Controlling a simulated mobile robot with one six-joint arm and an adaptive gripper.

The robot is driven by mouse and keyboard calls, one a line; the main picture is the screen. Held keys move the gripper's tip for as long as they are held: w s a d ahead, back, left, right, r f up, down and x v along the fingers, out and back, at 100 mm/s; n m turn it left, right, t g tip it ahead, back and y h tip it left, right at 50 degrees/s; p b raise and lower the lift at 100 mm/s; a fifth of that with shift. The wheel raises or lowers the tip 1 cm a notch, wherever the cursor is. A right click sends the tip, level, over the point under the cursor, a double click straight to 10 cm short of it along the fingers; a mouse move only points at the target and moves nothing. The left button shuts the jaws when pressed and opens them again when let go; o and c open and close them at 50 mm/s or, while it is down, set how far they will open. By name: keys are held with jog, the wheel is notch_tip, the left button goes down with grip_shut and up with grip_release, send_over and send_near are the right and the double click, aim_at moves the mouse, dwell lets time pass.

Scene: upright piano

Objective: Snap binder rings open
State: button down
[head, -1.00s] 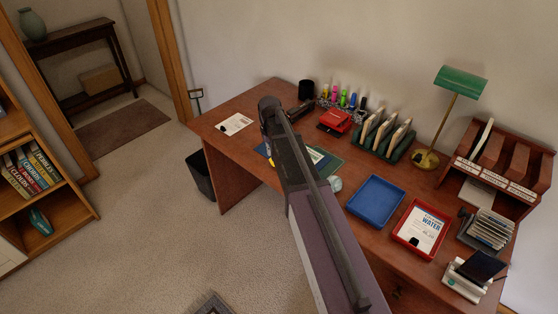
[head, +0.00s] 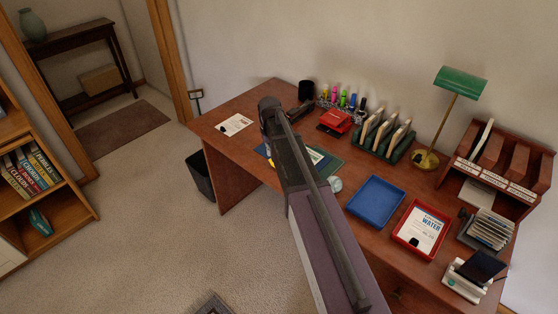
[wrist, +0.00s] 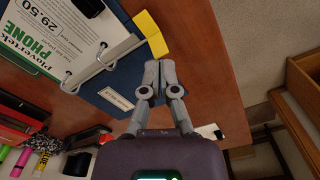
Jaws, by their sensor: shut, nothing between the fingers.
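The blue binder (wrist: 130,82) lies open on the desk in the wrist view, with a white printed page (wrist: 45,35), a small label (wrist: 117,98) and yellow tabs (wrist: 152,34). Two metal rings show, one at the page's edge (wrist: 103,54) and one lower left (wrist: 68,82). I cannot tell whether they are closed or parted. My gripper (wrist: 158,70) is shut and empty, its tips over the binder's edge just below the yellow tabs, right of the rings. Whether it touches the binder is unclear. In the head view my arm hides most of the binder (head: 262,150).
On the desk (head: 235,105) stand a red hole punch (head: 335,121), a green file rack (head: 384,140), a blue tray (head: 375,201), a red tray (head: 400,236) and a lamp (head: 460,83). A bin (head: 200,175) stands by the desk's left end.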

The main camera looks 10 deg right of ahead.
jog(key=shift+f+b, duration=1.75)
dwell(0.4)
jog(key=shift+r, duration=0.1)
jog(key=shift+r+p, duration=3.95)
jog(key=shift+p, duration=0.1)
jog(key=s+r+p, duration=0.2)
jog(key=s, duration=0.9)
jog(key=s+r+p, duration=0.2)
jog(key=s, duration=0.9)
jog(key=shift+a+r+m, duration=0.2)
jog(key=shift+m, duration=0.2)
